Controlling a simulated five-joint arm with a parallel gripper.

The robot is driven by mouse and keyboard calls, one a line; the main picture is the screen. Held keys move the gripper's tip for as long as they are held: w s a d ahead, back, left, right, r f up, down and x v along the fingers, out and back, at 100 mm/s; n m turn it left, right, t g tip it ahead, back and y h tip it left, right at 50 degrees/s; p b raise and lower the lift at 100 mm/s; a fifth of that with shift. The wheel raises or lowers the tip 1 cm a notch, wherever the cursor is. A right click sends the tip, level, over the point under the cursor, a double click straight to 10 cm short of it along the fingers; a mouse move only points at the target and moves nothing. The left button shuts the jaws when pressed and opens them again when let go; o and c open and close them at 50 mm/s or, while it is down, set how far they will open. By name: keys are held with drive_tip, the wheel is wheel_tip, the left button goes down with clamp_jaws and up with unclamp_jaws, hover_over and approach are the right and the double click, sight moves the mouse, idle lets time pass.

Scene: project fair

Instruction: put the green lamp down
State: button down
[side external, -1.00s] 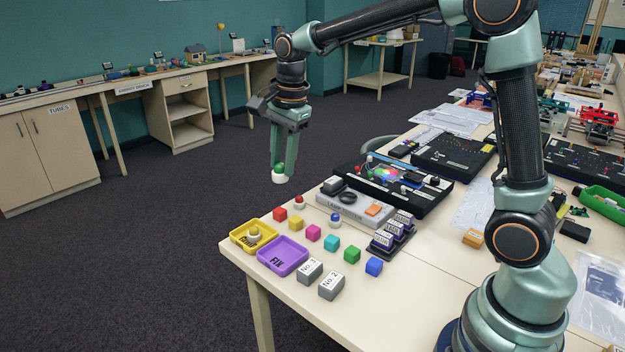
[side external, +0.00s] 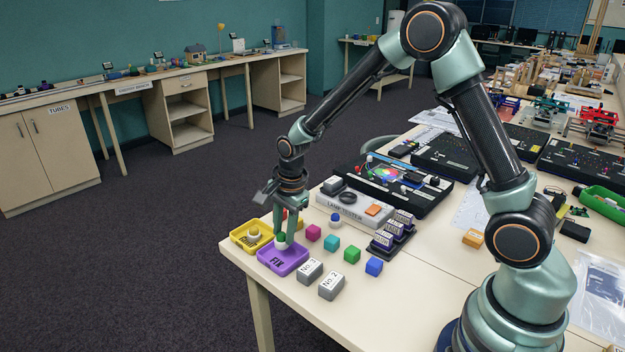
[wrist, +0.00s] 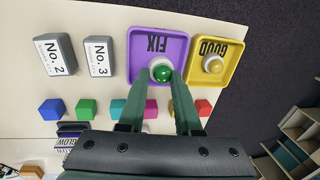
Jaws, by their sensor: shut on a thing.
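The green lamp (side external: 281,239), a green dome on a white round base, is between the fingers of my gripper (side external: 283,236). My gripper is shut on it, over the purple tray (side external: 272,266) marked FIX. The wrist view also shows the lamp (wrist: 162,72) between the fingertips, inside the outline of the purple tray (wrist: 145,36). The lamp is low and looks upright. I cannot tell whether its base touches the tray floor.
The yellow tray (wrist: 235,50) marked GOOD stands beside the purple one and holds a yellow lamp (wrist: 213,64). Grey blocks No. 3 (side external: 309,270) and No. 2 (side external: 331,285) stand on the other side. Coloured cubes, including a magenta one (side external: 314,232), line up behind.

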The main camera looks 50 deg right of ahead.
drive_tip(key=shift+f, duration=1.75)
drive_tip(key=shift+f, duration=0.15)
drive_tip(key=c, duration=0.6)
unclamp_jaws()
wheel_tip(320, 180, up, 12)
drive_tip(key=s, duration=0.2)
drive_tip(key=s+d+r+n+t, duration=0.1)
drive_tip(key=s+r+n, duration=0.4)
drive_tip(key=s+n, duration=0.2)
drive_tip(key=s+r+n+t, duration=0.2)
drive_tip(key=s+r+n, duration=0.3)
drive_tip(key=n, duration=0.5)
drive_tip(key=shift+s+d+r+n+t, duration=0.3)
drive_tip(key=shift+s+d+r, duration=0.1)
drive_tip(key=shift+s, duration=0.85)
